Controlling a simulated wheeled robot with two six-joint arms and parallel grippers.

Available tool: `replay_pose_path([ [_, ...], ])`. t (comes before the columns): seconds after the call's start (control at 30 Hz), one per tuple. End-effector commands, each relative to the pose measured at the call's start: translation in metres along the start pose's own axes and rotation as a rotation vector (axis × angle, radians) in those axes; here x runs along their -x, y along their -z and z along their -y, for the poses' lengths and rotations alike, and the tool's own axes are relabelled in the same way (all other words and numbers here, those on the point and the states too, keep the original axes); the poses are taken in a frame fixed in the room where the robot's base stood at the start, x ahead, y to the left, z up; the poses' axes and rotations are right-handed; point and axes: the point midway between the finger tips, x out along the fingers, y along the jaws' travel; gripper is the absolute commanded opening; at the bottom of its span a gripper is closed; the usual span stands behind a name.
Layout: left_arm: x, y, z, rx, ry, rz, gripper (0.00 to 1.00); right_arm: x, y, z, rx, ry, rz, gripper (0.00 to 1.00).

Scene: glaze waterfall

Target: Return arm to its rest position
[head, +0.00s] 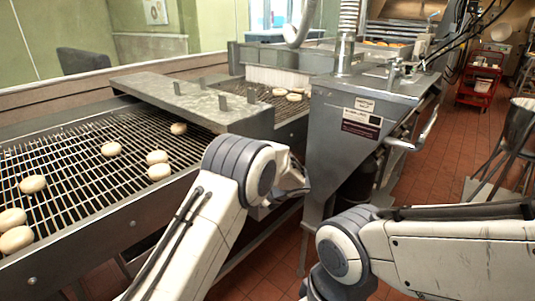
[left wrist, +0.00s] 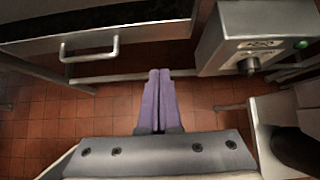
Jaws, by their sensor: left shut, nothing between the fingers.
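My left arm (head: 222,180) rises from the bottom of the head view and bends at a grey joint in front of the conveyor side. Its gripper is hidden behind the arm there. In the left wrist view my left gripper (left wrist: 159,73) shows as two purple fingers pressed together, with nothing between them. It hangs over the red tile floor, beside a metal box with a knob. My right arm (head: 430,248) comes in from the right edge of the head view and bends at a grey joint near the bottom. Its gripper is not in view.
A wire conveyor (head: 80,180) with several pale doughnuts (head: 111,149) runs along the left. A metal hopper machine (head: 355,125) stands just beyond my arms. A drawer handle (left wrist: 88,48) and the knob box (left wrist: 255,40) are close to the left gripper. Open tiled floor (head: 455,150) lies right.

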Motion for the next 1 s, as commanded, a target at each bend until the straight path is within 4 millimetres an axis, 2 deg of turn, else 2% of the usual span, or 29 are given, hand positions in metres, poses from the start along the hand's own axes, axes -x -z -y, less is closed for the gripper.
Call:
replay_pose_path([
  [0.13,0.036,0.002,-0.016,0.133,-0.004,-0.066,0.00,0.000,0.000,0.000,0.000,0.000,0.000,0.73],
  [0.23,0.081,0.011,-0.042,0.307,-0.026,-0.157,0.00,0.000,0.000,0.000,0.000,0.000,0.000,0.73],
  [0.4,0.157,0.037,-0.107,0.648,-0.114,-0.333,0.00,0.000,0.000,0.000,0.000,0.000,0.000,0.73],
  [0.6,0.228,0.073,-0.193,1.014,-0.278,-0.515,0.00,0.000,0.000,0.000,0.000,0.000,0.000,0.73],
  [0.8,0.266,0.104,-0.259,1.270,-0.447,-0.630,0.00,0.000,0.000,0.000,0.000,0.000,0.000,0.73],
  [1.0,0.287,0.131,-0.312,1.457,-0.610,-0.703,0.00,0.000,0.000,0.000,0.000,0.000,0.000,0.73],
])
